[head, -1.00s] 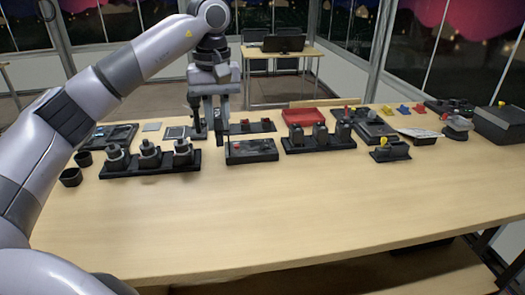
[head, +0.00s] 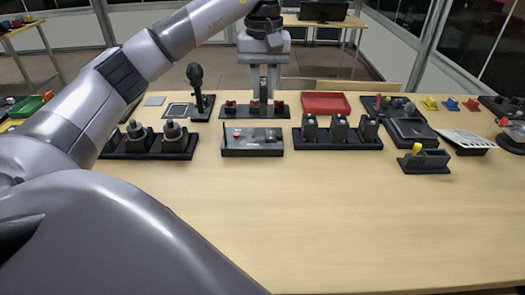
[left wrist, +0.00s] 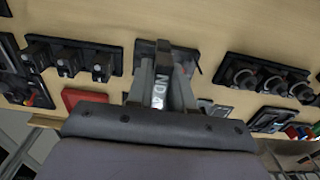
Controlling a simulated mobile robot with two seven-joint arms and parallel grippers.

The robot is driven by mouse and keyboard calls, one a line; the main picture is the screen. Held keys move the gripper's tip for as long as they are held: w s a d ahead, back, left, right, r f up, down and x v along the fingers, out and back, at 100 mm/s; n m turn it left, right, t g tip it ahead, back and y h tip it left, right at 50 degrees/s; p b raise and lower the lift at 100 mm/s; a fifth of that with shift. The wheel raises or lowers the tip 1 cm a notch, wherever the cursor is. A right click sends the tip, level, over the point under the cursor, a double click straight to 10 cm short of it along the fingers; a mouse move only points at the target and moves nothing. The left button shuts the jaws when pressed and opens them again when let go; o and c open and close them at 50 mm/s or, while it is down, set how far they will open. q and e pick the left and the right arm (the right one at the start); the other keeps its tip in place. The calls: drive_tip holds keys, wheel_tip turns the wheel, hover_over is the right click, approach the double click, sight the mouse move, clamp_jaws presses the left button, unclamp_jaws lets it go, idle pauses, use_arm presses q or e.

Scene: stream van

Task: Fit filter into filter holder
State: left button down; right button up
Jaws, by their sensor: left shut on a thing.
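My left gripper (head: 263,97) points down over the middle of a long black base with two red knobs (head: 229,108), which may be the filter holder. In the left wrist view the gripper (left wrist: 163,65) is shut on a thin piece with white "ND" lettering (left wrist: 157,90), which looks like the filter. The piece stands between the fingers. In the head view the fingers mostly hide it, and I cannot tell whether its lower edge touches the base. My right gripper is not in view.
A black box with a red button (head: 252,143) lies just in front of the base. A black stalk on a stand (head: 197,90) is to the left, a red tray (head: 326,103) to the right. Racks of dark parts stand either side. The table's front (head: 340,220) is clear.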

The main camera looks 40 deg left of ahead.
use_arm(q)
drive_tip(key=shift+f+b, duration=0.85)
drive_tip(key=shift+f, duration=7.9)
drive_tip(key=c, duration=1)
unclamp_jaws()
drive_tip(key=shift+f, duration=0.1)
